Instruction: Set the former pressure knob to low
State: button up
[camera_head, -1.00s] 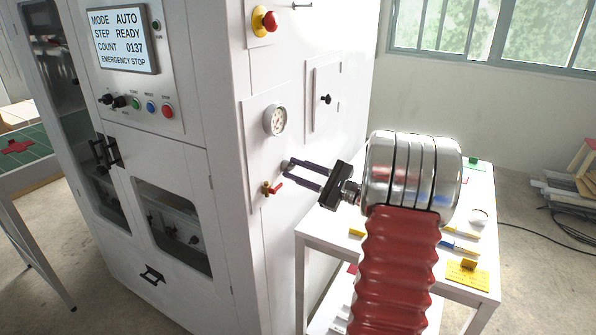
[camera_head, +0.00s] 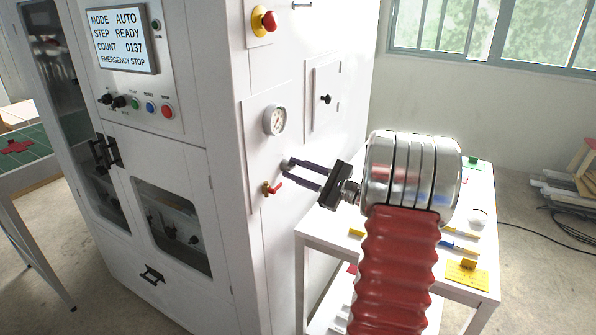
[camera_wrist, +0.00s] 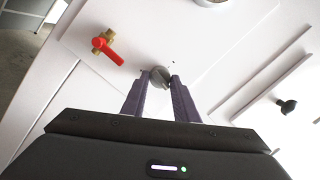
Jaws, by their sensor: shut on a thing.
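The pressure knob (camera_wrist: 160,76) is a small round grey knob on the white side panel of the machine. In the wrist view it sits between the fingertips of my gripper (camera_wrist: 160,80), which is shut on it. A dark line or pointer edge shows on the knob's face, but I cannot read any setting marks. In the head view my gripper (camera_head: 286,168) reaches the panel below the round gauge (camera_head: 274,120), and its fingertips mostly hide the knob.
A brass valve with a red lever (camera_head: 271,188) sits close below the fingers. A small door with a black knob (camera_head: 325,99) and a red emergency button (camera_head: 269,21) are higher on the machine. A white table (camera_head: 331,228) with coloured items stands under my arm.

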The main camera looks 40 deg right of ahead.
jog(key=shift+a, duration=0.15)
jog(key=o, duration=1)
jog(key=shift+o, duration=0.2)
jog(key=v, duration=1.4)
jog(key=shift+w, duration=0.15)
